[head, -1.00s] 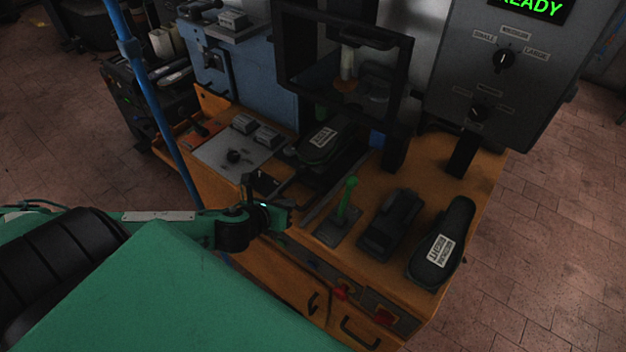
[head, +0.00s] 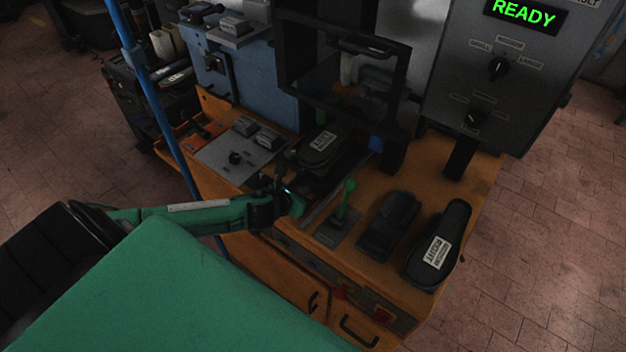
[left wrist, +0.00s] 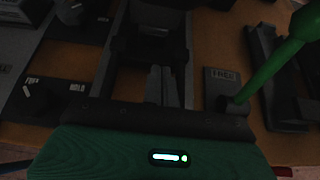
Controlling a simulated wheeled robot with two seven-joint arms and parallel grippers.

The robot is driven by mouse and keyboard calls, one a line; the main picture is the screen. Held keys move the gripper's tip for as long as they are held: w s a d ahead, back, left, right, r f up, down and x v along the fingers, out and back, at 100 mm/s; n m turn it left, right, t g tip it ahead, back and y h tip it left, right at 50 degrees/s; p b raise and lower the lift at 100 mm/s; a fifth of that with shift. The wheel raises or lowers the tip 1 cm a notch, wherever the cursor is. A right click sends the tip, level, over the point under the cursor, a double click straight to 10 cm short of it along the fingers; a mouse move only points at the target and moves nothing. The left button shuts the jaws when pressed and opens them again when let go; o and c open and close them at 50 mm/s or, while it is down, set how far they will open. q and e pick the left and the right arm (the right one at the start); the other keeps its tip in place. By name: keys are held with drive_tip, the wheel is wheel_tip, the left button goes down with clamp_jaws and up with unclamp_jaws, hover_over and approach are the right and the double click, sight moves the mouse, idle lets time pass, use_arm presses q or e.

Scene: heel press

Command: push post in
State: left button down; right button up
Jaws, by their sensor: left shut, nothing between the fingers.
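The post appears to be the dark carriage under a labelled black shoe (head: 322,147), on a slide in the press's frame; the shoe hides most of it. In the left wrist view a dark slide (left wrist: 150,35) runs away from me. My left gripper (head: 292,199) is at the near end of this slide, left of the green lever (head: 347,198). Its fingers (left wrist: 163,86) are together and empty, pointing along the slide. I cannot tell whether they touch the post. The lever (left wrist: 270,70) stands to the right in the wrist view. My right gripper is not in view.
The black press frame (head: 400,95) stands over the slide's far end. A control box (head: 490,90) reads READY. A second shoe (head: 440,245) and a dark block (head: 388,222) are on the orange bench at right. A knob panel (head: 238,155) lies left. A blue pole (head: 165,130) rises beside the bench.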

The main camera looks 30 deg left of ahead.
sight(319, 174)
use_arm(q)
drive_tip(key=w, duration=0.1)
drive_tip(key=w+p, duration=0.1)
drive_tip(key=shift+w+d+r, duration=0.1)
drive_tip(key=shift+w+d, duration=0.05)
drive_tip(key=shift+w, duration=0.15)
drive_tip(key=shift+w+f+p, duration=0.2)
drive_tip(key=shift+w+p, duration=0.1)
drive_tip(key=shift+w, duration=0.5)
drive_tip(key=shift+w+d+r, duration=0.1)
drive_tip(key=shift+w+d, duration=0.05)
drive_tip(key=shift+w, duration=1.95)
drive_tip(key=shift+r, duration=0.15)
